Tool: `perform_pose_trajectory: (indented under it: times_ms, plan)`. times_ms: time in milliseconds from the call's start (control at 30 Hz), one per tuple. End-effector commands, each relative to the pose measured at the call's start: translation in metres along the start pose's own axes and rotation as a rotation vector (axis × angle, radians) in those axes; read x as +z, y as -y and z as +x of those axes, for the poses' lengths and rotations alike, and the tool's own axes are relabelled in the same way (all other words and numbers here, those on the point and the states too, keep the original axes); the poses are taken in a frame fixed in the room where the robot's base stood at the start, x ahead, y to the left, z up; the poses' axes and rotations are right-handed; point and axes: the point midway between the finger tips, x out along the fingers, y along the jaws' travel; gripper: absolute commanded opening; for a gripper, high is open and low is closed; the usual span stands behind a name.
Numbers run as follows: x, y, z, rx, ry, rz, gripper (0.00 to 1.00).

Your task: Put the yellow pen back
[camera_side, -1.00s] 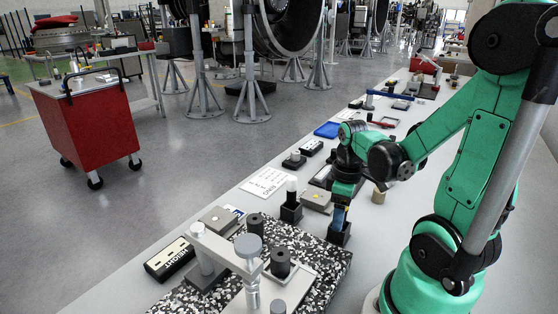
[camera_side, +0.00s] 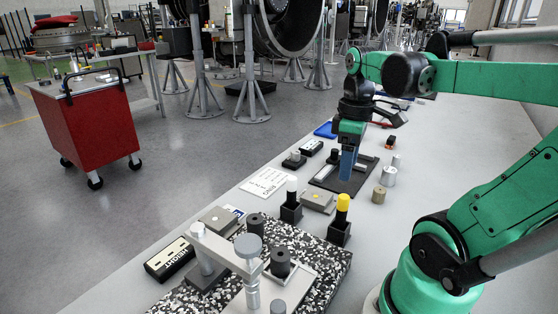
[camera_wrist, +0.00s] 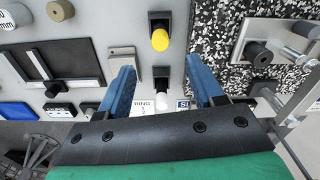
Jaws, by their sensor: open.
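The yellow pen (camera_side: 343,203) stands upright in a small black holder (camera_side: 338,234), with its yellow top showing. It also shows in the wrist view (camera_wrist: 160,40), at the upper middle, beyond my fingertips. My gripper (camera_side: 347,176) is open and empty, raised behind the pen and apart from it. In the wrist view its two blue fingers (camera_wrist: 159,66) are spread wide with nothing between them. The pen's lower part is hidden in the holder.
A white-topped pen (camera_side: 291,185) stands in a second black holder (camera_side: 291,213). A speckled granite plate (camera_side: 333,262) with a metal stand is in front. A brass cylinder (camera_side: 379,195) and a silver cylinder (camera_side: 389,177) stand at right.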

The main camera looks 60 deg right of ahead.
Motion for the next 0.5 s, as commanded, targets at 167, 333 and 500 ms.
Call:
perform_pose_trajectory:
  times_ms: [167, 333, 500]
  plan:
    - [-0.009, 0.006, -0.003, 0.027, -0.027, 0.003, 0.6]
    - [-0.055, 0.043, 0.013, 0.126, -0.229, 0.043, 0.6]
    - [-0.092, 0.093, 0.023, 0.109, -0.488, 0.105, 0.6]
